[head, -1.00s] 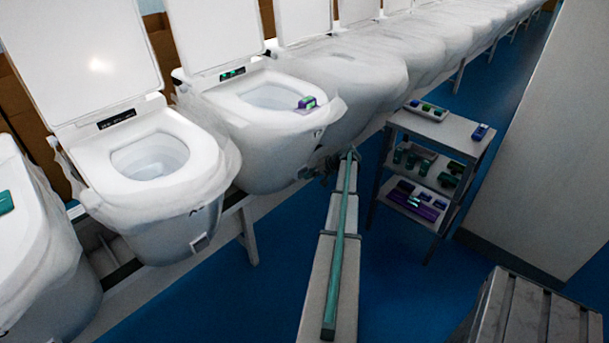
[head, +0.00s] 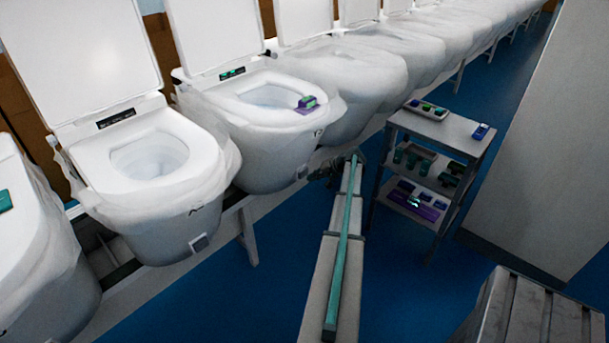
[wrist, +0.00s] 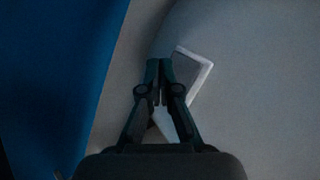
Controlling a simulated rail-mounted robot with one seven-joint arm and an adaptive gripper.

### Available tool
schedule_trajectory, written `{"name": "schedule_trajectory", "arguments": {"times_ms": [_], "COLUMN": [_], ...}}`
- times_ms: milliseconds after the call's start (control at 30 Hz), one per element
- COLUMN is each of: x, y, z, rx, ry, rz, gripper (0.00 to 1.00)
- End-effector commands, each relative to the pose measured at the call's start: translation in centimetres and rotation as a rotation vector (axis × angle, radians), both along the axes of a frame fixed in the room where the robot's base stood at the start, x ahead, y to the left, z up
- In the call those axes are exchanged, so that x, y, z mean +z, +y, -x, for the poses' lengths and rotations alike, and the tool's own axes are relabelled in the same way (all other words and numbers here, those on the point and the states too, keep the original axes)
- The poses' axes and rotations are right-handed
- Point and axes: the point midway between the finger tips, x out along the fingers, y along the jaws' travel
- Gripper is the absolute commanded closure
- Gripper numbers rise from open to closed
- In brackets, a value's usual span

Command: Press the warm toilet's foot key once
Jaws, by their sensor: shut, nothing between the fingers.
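Two toilets with raised lids stand at the left in the head view, the nearer one (head: 150,185) and the second one (head: 265,125). The second has a green-lit display (head: 232,73) and a purple-and-green device (head: 307,104) on its seat. I cannot tell from a label which is warm. Each has a small square foot key low on its front, on the nearer (head: 199,243) and on the second (head: 302,172). My gripper, dark and small in the head view, is beside the second toilet's key. In the wrist view my shut gripper (wrist: 160,68) overlaps the left side of a pale-edged key (wrist: 206,68); contact is unclear.
A shelved cart (head: 440,128) with several small items stands right of my arm. Wrapped toilets (head: 345,75) continue behind. A grey ribbed box (head: 535,310) is at the lower right. Blue floor (head: 400,300) is open between.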

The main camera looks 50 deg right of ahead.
Motion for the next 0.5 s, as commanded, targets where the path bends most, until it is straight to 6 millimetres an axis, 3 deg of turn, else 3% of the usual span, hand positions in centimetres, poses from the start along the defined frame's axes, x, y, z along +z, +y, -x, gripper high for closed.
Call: {"name": "schedule_trajectory", "arguments": {"times_ms": [500], "x": [0.0], "y": [0.5], "z": [4.3], "rx": [-0.001], "ry": [0.0], "rz": [0.0], "gripper": [1.0]}}
